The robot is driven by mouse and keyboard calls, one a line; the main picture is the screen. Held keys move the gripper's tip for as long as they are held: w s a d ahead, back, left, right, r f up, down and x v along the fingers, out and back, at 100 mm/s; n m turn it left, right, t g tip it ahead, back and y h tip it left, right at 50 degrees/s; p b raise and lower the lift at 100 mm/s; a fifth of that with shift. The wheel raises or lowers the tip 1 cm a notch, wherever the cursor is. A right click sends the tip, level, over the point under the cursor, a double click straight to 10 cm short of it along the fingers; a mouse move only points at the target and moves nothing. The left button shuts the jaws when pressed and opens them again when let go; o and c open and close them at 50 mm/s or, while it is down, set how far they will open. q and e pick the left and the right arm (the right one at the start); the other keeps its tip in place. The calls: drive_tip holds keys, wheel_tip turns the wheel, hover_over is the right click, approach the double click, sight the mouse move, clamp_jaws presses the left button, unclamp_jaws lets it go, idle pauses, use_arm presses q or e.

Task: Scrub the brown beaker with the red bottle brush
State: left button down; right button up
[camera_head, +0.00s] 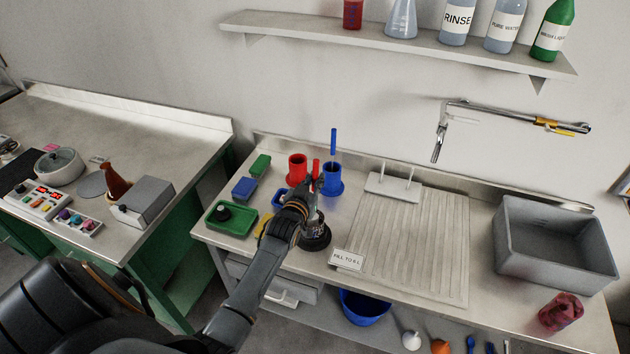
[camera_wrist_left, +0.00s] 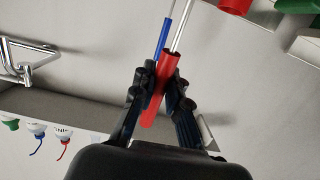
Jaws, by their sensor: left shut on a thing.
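My left gripper (camera_head: 315,184) is shut on the red handle (camera_head: 316,166) of the red bottle brush, between a red cup (camera_head: 297,171) and a blue cup (camera_head: 332,181). In the left wrist view, the gripper (camera_wrist_left: 162,92) closes around the red handle (camera_wrist_left: 169,68). A metal rod (camera_wrist_left: 181,25) runs from it out of the top of the picture; the bristles are not visible. A reddish-brown beaker-like vessel (camera_head: 560,312) is at the front right of the bench, apart from the gripper. My right gripper is not in view.
A blue brush handle (camera_head: 333,146) rises from the blue cup close by. A dark round-based object (camera_head: 315,236) sits by my left wrist. A ribbed drainboard (camera_head: 410,245) leads to a grey basin (camera_head: 555,250), with a faucet (camera_head: 490,115) above. A bottle shelf (camera_head: 400,45) is higher up.

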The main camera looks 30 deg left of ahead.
sight(315, 166)
use_arm(q)
wheel_tip(315, 166, up, 3)
drive_tip(key=shift+f+p, duration=0.15)
drive_tip(key=shift+p, duration=0.75)
drive_tip(key=shift+r+p, duration=0.5)
drive_tip(key=shift+r, duration=3.35)
